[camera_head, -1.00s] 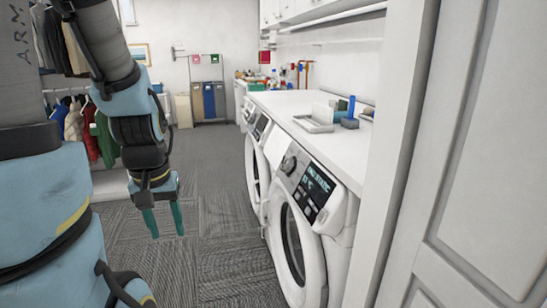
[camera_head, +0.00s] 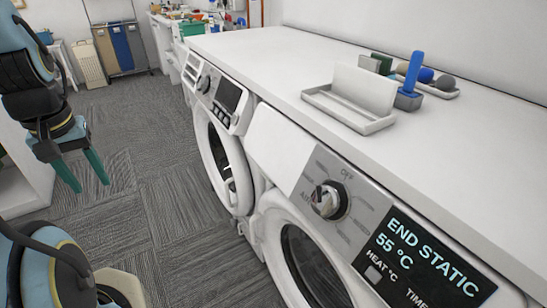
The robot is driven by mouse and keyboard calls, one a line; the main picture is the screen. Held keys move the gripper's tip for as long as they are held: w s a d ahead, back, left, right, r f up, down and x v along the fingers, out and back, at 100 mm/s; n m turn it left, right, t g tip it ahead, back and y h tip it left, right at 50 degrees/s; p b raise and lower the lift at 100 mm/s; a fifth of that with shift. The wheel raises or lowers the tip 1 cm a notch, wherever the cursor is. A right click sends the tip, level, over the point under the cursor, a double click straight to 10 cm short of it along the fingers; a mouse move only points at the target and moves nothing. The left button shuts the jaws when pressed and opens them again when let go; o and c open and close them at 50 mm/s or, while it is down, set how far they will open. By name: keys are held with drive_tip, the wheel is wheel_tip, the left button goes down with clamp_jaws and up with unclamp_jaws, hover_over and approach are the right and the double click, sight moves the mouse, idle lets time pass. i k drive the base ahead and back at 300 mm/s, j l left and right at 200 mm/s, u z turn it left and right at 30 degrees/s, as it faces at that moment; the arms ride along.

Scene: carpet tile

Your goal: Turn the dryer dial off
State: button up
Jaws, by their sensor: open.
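The dryer (camera_head: 268,150) is the nearer white front-loading machine. Its dark display (camera_head: 425,258) reads "END STATIC 55 °C". The dryer dial (camera_head: 330,200) is a round silver knob with a dark rim on the grey panel left of the display. An "OFF" label shows above the dial; the exact pointer direction is hard to tell. My gripper (camera_head: 90,184) is at the far left, over the carpet, with two teal fingers apart and pointing down. It is empty and well away from the dial.
A second washer-type machine (camera_head: 222,120) stands beyond the dryer. The white countertop (camera_head: 270,55) above holds a white tray (camera_head: 350,108) and a blue-handled brush (camera_head: 412,80). Laundry bins (camera_head: 122,45) stand at the back. The carpet (camera_head: 185,215) between my gripper and the machines is clear.

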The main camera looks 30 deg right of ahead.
sight(326, 201)
drive_tip(key=i, duration=1.95)
drive_tip(key=i+z, duration=0.25)
drive_tip(key=z, duration=0.2)
drive_tip(key=i+j+z, duration=0.15)
drive_tip(key=z, duration=0.25)
drive_tip(key=i+j+z, duration=0.2)
drive_tip(key=z, duration=0.25)
drive_tip(key=i+z, duration=0.1)
drive_tip(key=z, duration=2)
